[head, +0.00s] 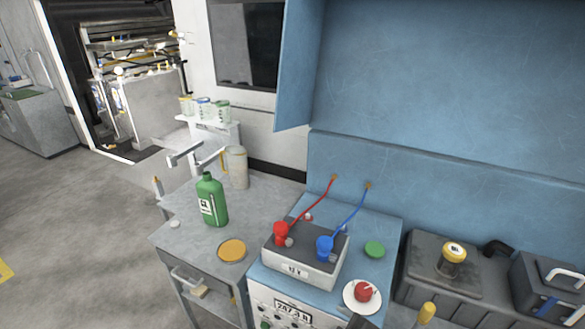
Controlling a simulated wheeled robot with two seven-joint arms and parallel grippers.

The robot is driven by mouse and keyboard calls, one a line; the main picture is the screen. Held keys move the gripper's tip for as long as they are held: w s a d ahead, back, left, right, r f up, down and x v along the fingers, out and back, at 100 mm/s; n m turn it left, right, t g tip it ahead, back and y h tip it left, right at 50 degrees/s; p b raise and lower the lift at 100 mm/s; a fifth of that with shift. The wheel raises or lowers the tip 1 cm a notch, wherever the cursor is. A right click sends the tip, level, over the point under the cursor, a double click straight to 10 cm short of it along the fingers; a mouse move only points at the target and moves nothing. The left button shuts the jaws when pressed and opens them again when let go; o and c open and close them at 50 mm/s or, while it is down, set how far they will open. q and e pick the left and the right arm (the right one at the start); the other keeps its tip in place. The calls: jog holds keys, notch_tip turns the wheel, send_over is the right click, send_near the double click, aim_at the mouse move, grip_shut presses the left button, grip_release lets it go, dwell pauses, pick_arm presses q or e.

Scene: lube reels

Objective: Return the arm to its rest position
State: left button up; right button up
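Neither of my grippers shows in the head view, and I make out no part of either arm for certain. A small dark shape (362,322) is cut off by the bottom edge; I cannot tell what it is. A green bottle (213,202) with a white label stands upright on the grey worktop (185,232). A grey box (300,268) with a red connector (281,234) and a blue connector (324,247) sits on the blue cabinet. A red and a blue cable run from them to the back panel.
A yellow-orange disc (232,251), a green cap (374,249) and a white dish (362,295) with a red knob lie around the box. Dark cases (440,285) stand at right, one bearing a yellow-topped jar (452,260). A blue panel (450,80) rises behind.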

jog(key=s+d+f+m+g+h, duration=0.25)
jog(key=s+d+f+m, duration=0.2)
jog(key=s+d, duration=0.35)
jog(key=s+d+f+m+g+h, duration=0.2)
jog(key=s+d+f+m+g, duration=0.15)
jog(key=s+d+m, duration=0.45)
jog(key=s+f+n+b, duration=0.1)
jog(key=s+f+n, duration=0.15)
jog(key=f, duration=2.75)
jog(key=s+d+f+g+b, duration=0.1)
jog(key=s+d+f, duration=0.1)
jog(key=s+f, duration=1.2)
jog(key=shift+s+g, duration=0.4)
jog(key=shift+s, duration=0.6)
